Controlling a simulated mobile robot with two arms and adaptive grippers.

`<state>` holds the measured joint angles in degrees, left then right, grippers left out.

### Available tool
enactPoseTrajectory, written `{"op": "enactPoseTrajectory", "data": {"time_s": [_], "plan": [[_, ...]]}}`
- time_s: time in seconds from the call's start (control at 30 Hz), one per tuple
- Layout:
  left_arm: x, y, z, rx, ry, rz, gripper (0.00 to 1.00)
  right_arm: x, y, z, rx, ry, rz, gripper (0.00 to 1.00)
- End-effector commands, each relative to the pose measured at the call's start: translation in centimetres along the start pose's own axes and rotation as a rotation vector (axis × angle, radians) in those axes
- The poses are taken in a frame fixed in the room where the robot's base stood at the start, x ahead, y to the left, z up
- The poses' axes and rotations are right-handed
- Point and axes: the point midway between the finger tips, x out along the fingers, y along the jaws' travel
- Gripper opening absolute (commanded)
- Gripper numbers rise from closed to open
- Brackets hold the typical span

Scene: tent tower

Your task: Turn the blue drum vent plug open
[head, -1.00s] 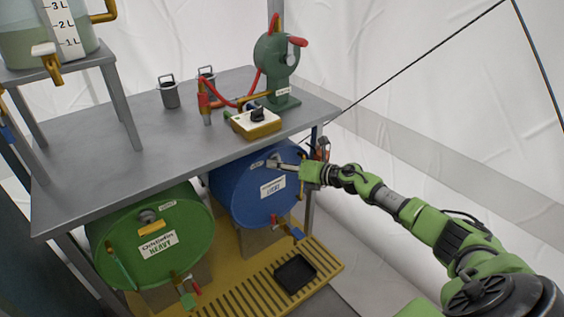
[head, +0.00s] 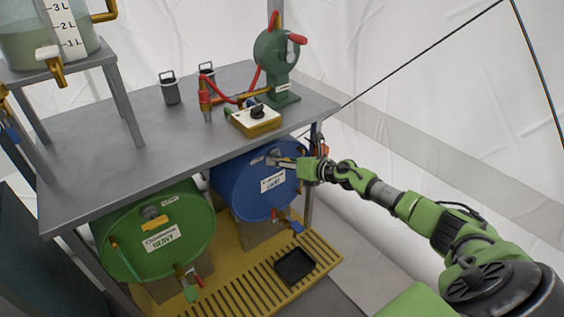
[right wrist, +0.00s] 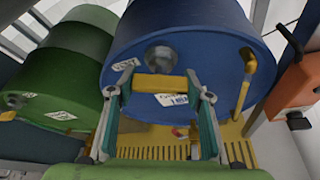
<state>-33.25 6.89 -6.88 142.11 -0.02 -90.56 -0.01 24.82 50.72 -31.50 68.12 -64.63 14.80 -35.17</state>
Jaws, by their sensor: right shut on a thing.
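The blue drum (head: 240,190) lies on its side under the grey table, its round end facing out. In the right wrist view the drum end (right wrist: 215,60) shows a silver round fitting (right wrist: 161,58), a small vent label (right wrist: 124,64) and a white name label. The yellow vent plug handle (right wrist: 160,84) lies crosswise in front of the drum end. My right gripper (head: 281,162) is at the upper part of the drum end. In the wrist view its two fingers (right wrist: 160,88) close on the ends of the yellow handle. My left gripper is not in view.
A green drum (head: 185,245) lies to the left. The grey table (head: 120,150) above carries a green hand pump (head: 275,60) and a yellow switch box (head: 254,122). A black tray (head: 294,266) sits on the yellow slatted base (head: 240,300). An orange box (right wrist: 300,78) is at the right.

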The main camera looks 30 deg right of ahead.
Motion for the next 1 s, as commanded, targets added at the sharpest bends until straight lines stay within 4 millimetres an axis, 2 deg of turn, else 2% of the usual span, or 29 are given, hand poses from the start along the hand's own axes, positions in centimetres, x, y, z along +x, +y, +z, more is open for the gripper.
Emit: {"op": "enactPoseTrajectory", "data": {"time_s": [0.07,0.1,0.17,0.6,0.77,1.0], "plan": [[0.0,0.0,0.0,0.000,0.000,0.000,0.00,0.0,0.0,-0.2,0.000,0.004,0.001,0.25],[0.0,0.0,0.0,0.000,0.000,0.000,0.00,0.0,0.0,-0.2,0.001,0.004,0.001,0.49],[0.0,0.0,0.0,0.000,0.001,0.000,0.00,0.0,0.0,-0.2,0.001,0.004,0.001,0.64],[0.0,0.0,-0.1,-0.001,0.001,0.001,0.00,-0.6,-0.1,-0.1,0.000,0.001,-0.001,0.64],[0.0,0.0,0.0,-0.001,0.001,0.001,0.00,-2.7,-0.1,-0.2,-0.002,0.004,-0.001,0.64],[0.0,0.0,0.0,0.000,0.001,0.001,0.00,-6.9,-0.1,-0.3,0.001,0.006,-0.002,0.64]]}}
